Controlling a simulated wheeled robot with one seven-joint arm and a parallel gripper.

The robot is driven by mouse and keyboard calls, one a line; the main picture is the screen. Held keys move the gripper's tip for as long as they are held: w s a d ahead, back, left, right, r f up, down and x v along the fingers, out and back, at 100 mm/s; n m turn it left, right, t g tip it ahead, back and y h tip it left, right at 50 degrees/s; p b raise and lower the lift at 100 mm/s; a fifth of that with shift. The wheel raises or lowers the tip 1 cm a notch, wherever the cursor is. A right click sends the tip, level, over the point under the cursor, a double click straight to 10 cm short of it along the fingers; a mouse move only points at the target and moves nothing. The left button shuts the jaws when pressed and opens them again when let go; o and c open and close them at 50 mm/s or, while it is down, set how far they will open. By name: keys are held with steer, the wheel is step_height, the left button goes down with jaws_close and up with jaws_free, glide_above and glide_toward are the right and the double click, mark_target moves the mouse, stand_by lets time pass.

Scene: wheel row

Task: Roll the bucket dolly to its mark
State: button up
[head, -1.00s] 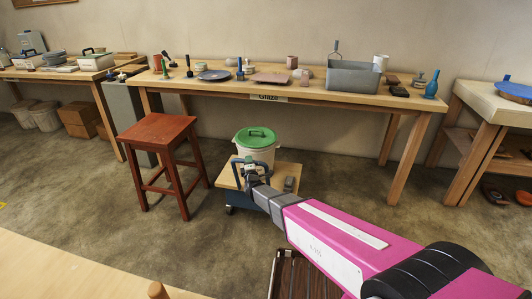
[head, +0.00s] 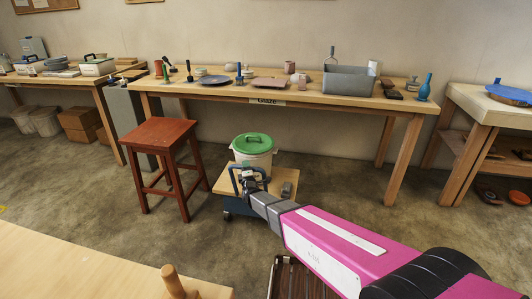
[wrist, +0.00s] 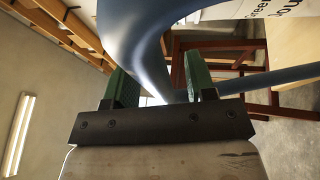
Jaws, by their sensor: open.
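The dolly (head: 224,184) has a pale wooden deck on a blue base with dark casters, and stands on the floor in front of the Glaze table. A white bucket (head: 241,157) with a green lid (head: 254,142) stands on it, towards the back. The dolly's blue tube handle (head: 234,181) rises at the near side. My gripper (head: 251,177) is at this handle. In the wrist view my gripper (wrist: 160,85) has its green-padded fingers apart, with the handle (wrist: 150,45) passing close at or between them. Contact cannot be told. No clear floor mark shows.
A red-brown stool (head: 166,135) stands just left of the dolly. The Glaze table (head: 240,90) is behind, with a leg (head: 404,160) to the right. A wooden bench (head: 70,265) fills the lower left. A yellow patch (head: 3,208) shows at the floor's left edge. Floor left of the stool is free.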

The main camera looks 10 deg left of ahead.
steer(key=shift+s, duration=0.1)
steer(key=v, duration=0.6)
steer(key=shift+s, duration=0.4)
stand_by(0.3)
steer(key=shift+d+f, duration=0.1)
steer(key=shift+d, duration=0.05)
